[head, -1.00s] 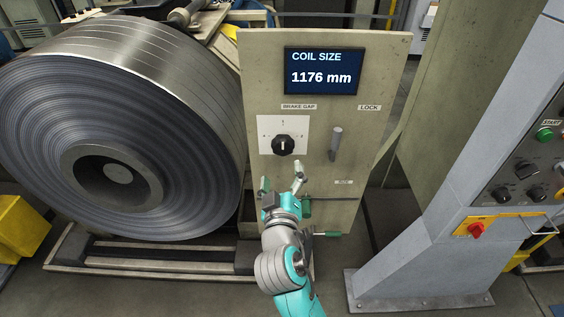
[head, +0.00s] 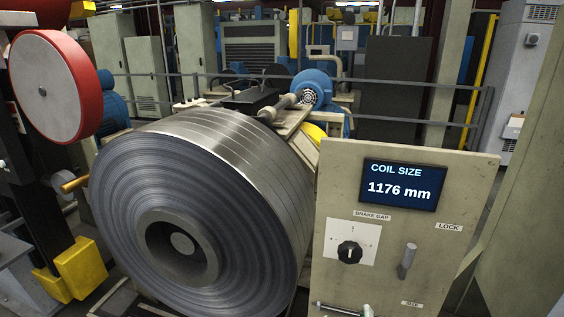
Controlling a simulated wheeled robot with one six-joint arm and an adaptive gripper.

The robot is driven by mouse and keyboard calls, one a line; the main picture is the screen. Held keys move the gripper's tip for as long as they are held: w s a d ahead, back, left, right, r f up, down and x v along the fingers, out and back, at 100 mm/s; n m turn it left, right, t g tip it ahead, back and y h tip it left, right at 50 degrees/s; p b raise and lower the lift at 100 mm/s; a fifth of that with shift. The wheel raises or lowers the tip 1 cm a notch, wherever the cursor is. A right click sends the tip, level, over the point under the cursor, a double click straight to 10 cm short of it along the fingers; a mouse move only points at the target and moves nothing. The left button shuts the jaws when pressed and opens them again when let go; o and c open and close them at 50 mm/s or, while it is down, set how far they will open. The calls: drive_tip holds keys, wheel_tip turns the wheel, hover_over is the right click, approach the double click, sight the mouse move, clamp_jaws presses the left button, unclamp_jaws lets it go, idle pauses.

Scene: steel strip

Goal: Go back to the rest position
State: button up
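A big steel coil (head: 235,160) stands left of the panel. Further left are a red-rimmed roller (head: 50,85) and a yellow bracket (head: 80,268). Railings (head: 400,119) and cabinets (head: 142,70) stand behind. A pale column (head: 520,190) borders the right.

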drive_tip(key=s+d+f+g+y, duration=0.1)
drive_tip(key=s+f+y, duration=0.1)
drive_tip(key=s+f, duration=0.6)
drive_tip(key=s+d+f+g+y, duration=0.15)
drive_tip(key=s+f, duration=0.25)
drive_tip(key=s, duration=0.8)
drive_tip(key=s+r+m, duration=0.1)
drive_tip(key=s+m, duration=0.1)
drive_tip(key=s, duration=0.7)
drive_tip(key=s+d+r+m, duration=0.1)
drive_tip(key=s+r+m, duration=0.1)
drive_tip(key=s, duration=0.8)
drive_tip(key=shift+r, duration=0.15)
drive_tip(key=shift+y, duration=0.25)
